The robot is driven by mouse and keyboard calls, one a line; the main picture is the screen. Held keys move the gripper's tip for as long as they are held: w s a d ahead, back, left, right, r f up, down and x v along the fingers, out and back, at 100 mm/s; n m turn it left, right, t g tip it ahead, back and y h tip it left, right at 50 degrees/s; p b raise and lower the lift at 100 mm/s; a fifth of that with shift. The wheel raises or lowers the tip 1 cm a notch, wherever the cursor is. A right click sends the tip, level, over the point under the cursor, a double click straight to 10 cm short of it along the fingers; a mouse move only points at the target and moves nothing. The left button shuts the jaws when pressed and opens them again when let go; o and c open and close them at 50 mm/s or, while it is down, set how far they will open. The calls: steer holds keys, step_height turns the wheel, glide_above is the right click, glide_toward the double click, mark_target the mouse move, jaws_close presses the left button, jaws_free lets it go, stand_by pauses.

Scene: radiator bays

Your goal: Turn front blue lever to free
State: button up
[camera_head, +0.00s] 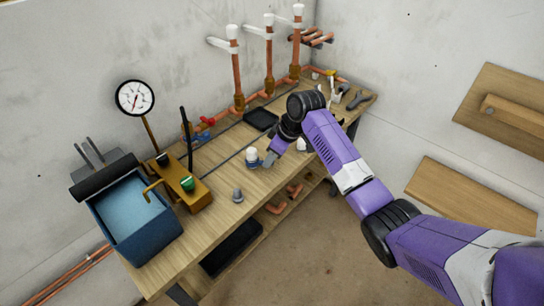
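A small blue piece (269,159), which looks like the front blue lever, shows beside a white-capped fitting (252,154) near the bench's front edge. My gripper (271,156) reaches down from the right, its tip close to or against this blue piece. The fingers are small and partly hidden, so I cannot tell whether they are open, shut or touching the lever. Another blue handle (194,132) sits farther back, near red handles (207,120) on the copper pipework.
The wooden bench (224,207) carries a blue tank (135,218), a pump with a green knob (187,184), a gauge (135,97), a grey cone (237,195) and a black tray (261,119). Upright copper pipes (237,75) stand behind. Floor in front is clear.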

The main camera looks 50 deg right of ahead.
jaws_close()
stand_by(1.2)
